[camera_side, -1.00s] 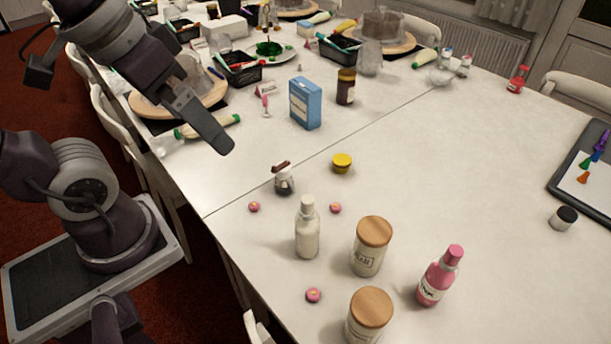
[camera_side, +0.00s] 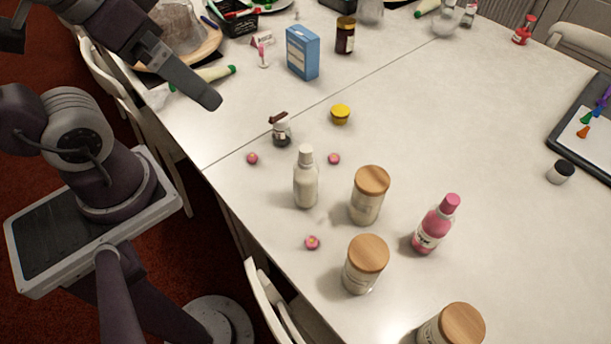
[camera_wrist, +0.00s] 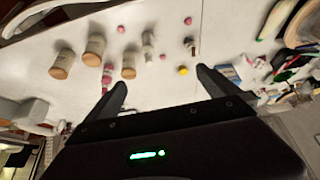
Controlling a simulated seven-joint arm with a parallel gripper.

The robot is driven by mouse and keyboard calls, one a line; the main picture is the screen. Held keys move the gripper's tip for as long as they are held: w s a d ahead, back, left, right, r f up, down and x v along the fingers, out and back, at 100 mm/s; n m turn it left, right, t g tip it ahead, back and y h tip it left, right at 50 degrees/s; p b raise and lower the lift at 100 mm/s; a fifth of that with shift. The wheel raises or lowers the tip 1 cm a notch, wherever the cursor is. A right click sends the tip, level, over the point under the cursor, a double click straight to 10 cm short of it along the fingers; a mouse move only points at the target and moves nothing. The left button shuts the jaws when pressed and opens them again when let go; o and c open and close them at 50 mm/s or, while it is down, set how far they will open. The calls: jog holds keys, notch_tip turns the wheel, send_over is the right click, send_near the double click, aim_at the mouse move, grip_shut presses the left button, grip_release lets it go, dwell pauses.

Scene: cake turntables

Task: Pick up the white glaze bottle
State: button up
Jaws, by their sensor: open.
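The white glaze bottle (camera_side: 306,184) stands upright on the white table, near its edge on the arm's side. It also shows in the wrist view (camera_wrist: 148,43), small and beyond my fingers. My gripper (camera_wrist: 162,82) is open and empty in the wrist view, with its two fingers apart. In the side view my gripper (camera_side: 213,99) is above the table, up and left of the bottle and well apart from it.
Wooden-lidded jars (camera_side: 367,203) (camera_side: 364,272) and a pink bottle (camera_side: 434,228) stand right of the white bottle. A small dark jar (camera_side: 281,135), a yellow jar (camera_side: 340,114) and small pink pieces (camera_side: 334,159) lie around it. A blue box (camera_side: 302,55) stands farther back.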

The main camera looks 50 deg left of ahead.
jog(key=c, duration=0.6)
jog(key=shift+o, duration=0.2)
jog(key=m+g, duration=0.6)
jog(key=m, duration=2)
send_over(306, 164)
jog(key=w+a, duration=0.1)
notch_tip(306, 164, down, 20)
jog(key=shift+w, duration=0.15)
jog(key=f, duration=0.7)
jog(key=shift+s, duration=0.3)
